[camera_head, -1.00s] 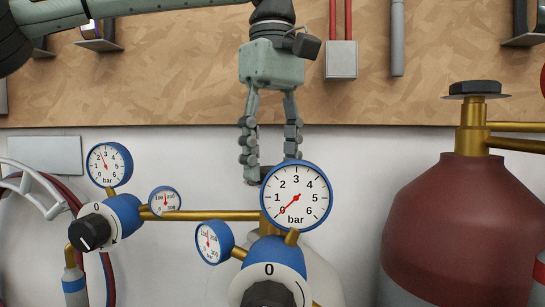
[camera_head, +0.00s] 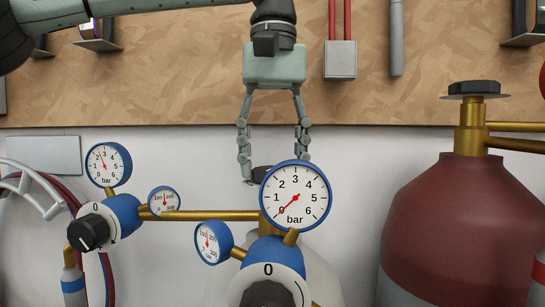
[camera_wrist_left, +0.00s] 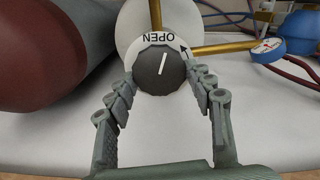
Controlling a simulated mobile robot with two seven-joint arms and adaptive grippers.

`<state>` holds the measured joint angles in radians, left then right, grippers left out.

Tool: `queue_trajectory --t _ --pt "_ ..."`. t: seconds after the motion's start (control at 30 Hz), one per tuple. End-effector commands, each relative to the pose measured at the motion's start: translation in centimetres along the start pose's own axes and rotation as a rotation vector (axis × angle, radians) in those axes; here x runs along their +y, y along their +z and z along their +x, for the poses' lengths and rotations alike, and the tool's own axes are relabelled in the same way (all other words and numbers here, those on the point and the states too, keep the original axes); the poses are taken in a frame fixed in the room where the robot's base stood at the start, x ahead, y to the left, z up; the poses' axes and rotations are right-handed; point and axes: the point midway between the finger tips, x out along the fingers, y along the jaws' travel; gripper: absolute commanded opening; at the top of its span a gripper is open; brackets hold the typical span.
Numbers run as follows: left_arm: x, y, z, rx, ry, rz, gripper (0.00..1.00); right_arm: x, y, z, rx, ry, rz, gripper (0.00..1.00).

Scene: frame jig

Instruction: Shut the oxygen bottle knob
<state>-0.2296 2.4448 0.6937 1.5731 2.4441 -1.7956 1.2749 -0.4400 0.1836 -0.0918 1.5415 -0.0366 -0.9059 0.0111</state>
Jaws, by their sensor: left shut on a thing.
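The oxygen bottle knob (camera_wrist_left: 161,70) is dark grey with a white line, on a white disc marked OPEN with an arrow. In the head view its dark edge (camera_head: 262,174) shows behind a large gauge, on top of a pale bottle (camera_head: 326,274) that is mostly hidden. My left gripper (camera_head: 273,160) points down over the knob, with one finger on either side. In the left wrist view the fingertips (camera_wrist_left: 161,76) press on the knob's two sides. The white line is slightly tilted. My right gripper is in neither view.
A large pressure gauge (camera_head: 296,195) and a blue regulator (camera_head: 270,250) stand in front of the knob. A brass pipe (camera_head: 205,215) leads left to a second regulator (camera_head: 122,213). A dark red bottle (camera_head: 455,220) stands at right. A wooden board (camera_head: 170,80) is behind.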

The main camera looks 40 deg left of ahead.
Motion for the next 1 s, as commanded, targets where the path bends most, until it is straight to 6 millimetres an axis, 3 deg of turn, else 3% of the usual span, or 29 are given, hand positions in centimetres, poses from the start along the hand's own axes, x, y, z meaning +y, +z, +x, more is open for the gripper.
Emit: queue_trajectory --t 0.37,1.0 --pt "0.14 0.03 -0.02 0.0 0.001 0.359 0.24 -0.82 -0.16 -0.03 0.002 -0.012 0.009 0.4" --pt "0.31 0.17 -0.01 0.0 0.0 0.967 0.24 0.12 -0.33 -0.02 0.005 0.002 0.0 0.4"
